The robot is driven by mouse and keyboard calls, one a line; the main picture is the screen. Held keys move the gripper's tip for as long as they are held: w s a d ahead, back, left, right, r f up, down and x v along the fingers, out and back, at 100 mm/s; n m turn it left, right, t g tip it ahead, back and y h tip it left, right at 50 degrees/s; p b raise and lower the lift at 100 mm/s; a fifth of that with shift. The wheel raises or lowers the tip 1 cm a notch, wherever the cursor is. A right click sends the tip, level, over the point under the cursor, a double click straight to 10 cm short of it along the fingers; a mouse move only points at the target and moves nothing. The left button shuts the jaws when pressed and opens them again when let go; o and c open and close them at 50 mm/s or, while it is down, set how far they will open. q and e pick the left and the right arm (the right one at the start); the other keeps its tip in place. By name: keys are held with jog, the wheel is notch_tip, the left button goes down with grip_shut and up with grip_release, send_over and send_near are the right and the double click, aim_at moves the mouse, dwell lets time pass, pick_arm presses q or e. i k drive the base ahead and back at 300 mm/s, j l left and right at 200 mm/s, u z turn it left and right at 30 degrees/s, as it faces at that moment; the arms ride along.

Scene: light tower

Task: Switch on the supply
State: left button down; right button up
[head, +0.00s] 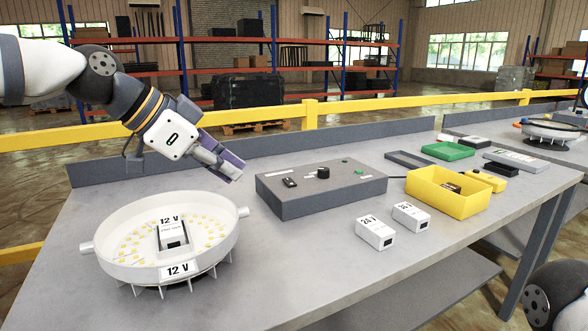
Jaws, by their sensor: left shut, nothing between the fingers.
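The supply is a grey box (330,197) in the middle of the table. On its top are a dark rocker switch (289,182) near the left end, a black knob (323,172) and a green button (359,171). The switch's position is too small to tell. My left gripper (238,177) is shut and empty, to the left of the supply and apart from it, its fingers pointing down to the right. A white round lamp (112,260) labelled 12 V stands at the front left, with a white 12 V block (174,231) inside it. My right gripper is out of view.
Two white blocks, one marked 24 V (376,234) and another (411,216), lie in front of the supply. A yellow bin (437,204), green tray (447,151) and dark tray (409,160) are to the right. A raised grey edge (260,148) runs behind.

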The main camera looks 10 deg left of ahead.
aim_at(289, 183)
jog(key=i, duration=0.85)
